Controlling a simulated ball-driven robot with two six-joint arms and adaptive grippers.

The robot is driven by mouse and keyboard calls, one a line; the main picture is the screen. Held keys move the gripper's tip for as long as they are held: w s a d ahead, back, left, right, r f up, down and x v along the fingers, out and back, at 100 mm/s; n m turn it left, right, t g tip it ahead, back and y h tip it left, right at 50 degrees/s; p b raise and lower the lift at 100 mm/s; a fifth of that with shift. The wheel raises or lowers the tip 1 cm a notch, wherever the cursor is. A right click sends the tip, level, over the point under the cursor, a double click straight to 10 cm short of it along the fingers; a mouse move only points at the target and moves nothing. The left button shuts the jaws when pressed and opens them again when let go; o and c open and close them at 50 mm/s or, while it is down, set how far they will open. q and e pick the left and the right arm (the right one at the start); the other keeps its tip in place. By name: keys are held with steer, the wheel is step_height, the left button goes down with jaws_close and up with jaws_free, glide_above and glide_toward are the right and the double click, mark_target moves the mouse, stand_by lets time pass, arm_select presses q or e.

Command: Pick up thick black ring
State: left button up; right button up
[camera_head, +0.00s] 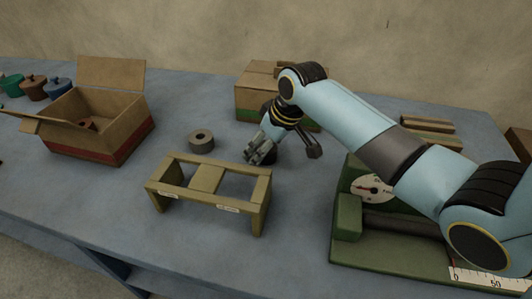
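A thick dark grey ring (201,141), the nearest match to the black ring, lies flat on the blue-grey table with its hole facing up. It sits just behind a wooden stand. My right gripper (262,151) comes in from the right and hangs low over the table, to the right of the ring and apart from it. Its fingers point down and toward the front left. They are small and partly overlap, so I cannot tell how far apart they are. I see nothing clearly held. My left gripper is not in view.
The wooden stand (167,191) with two openings is in front of the ring. An open cardboard box (122,138) stands left, a closed one (250,99) behind the gripper. A green device with a dial (371,189) is at right. Coloured lidded pots (58,88) stand far left.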

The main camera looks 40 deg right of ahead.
steer(key=shift+w+f, duration=0.1)
steer(key=shift+f, duration=0.15)
steer(key=c, duration=1.3)
steer(key=shift+r, duration=0.1)
